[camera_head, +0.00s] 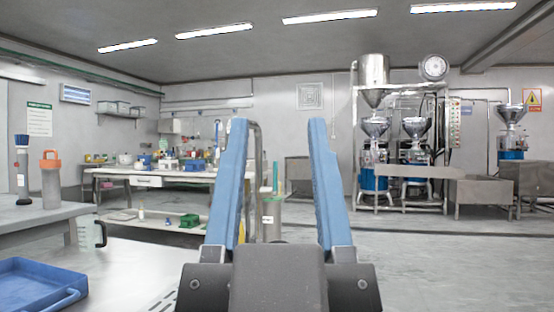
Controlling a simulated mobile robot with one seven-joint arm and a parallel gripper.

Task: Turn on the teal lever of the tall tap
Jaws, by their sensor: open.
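My gripper (278,122) is open and empty, its two blue fingers pointing away from me in the middle of the view. A tall grey bent pipe (258,140) shows just right of the left finger and is partly hidden by it; it may be the tall tap. A small thin upright teal piece (275,177) shows between the fingers, farther off. I cannot tell for sure whether it is the tap's lever. No contact between the fingers and either of these shows.
A cluttered bench (145,180) stands behind. Grinding machines (375,130) and metal basins (484,190) stand at the right. The floor at front right is clear.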

